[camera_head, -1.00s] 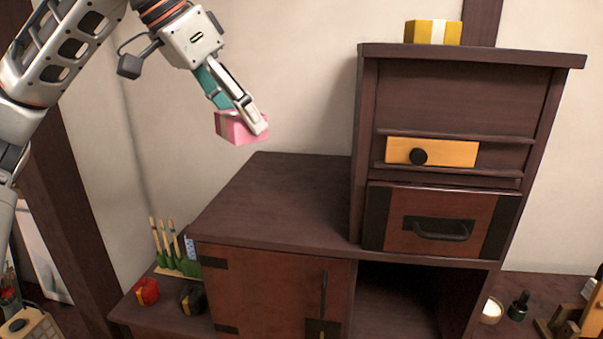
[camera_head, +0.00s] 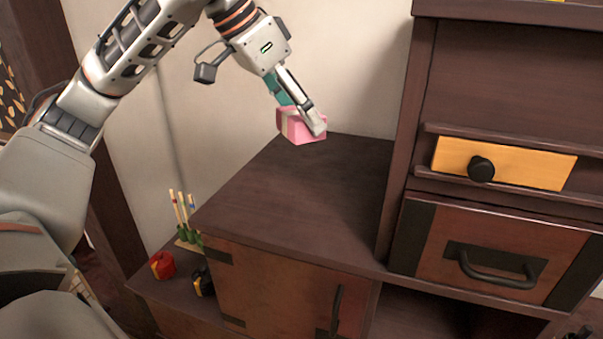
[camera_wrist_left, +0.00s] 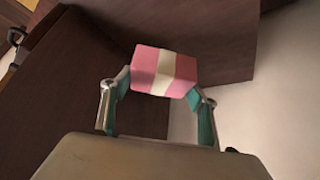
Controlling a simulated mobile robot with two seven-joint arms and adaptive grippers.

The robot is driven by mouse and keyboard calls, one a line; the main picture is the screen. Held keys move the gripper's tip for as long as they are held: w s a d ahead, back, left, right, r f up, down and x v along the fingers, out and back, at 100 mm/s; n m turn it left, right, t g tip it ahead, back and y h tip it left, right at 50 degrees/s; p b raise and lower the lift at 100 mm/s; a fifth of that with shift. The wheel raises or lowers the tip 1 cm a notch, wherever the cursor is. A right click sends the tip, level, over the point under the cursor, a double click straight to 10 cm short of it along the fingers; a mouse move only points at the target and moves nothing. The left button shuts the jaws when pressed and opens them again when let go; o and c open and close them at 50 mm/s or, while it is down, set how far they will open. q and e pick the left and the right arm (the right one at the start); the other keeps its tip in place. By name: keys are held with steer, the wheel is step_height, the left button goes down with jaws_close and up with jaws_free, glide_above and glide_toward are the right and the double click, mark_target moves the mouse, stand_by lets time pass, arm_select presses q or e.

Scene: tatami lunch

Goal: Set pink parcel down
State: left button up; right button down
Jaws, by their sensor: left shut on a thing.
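The pink parcel (camera_head: 302,127), a small box with a pale band, is held between the fingers of my left gripper (camera_head: 306,118). In the head view it shows at the back left edge of the dark wooden cabinet top (camera_head: 310,190), in front of the wall. I cannot tell whether it touches the surface. In the left wrist view the parcel (camera_wrist_left: 165,72) sits between the two teal-padded fingertips, with the dark cabinet beyond it. My right gripper is not in view.
The taller cabinet section (camera_head: 405,140) rises at right, with a yellow drawer (camera_head: 525,165) and a black-handled drawer (camera_head: 440,245). A red-and-yellow parcel (camera_head: 162,265), a black parcel (camera_head: 203,282) and upright sticks (camera_head: 182,210) stand on the lower left shelf. The cabinet top looks clear.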

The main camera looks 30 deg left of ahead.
arm_select(q)
step_height(320, 180, down, 13)
steer(key=shift+r, duration=0.15)
stand_by(0.4)
steer(key=o, duration=1.2)
steer(key=v, duration=1.2)
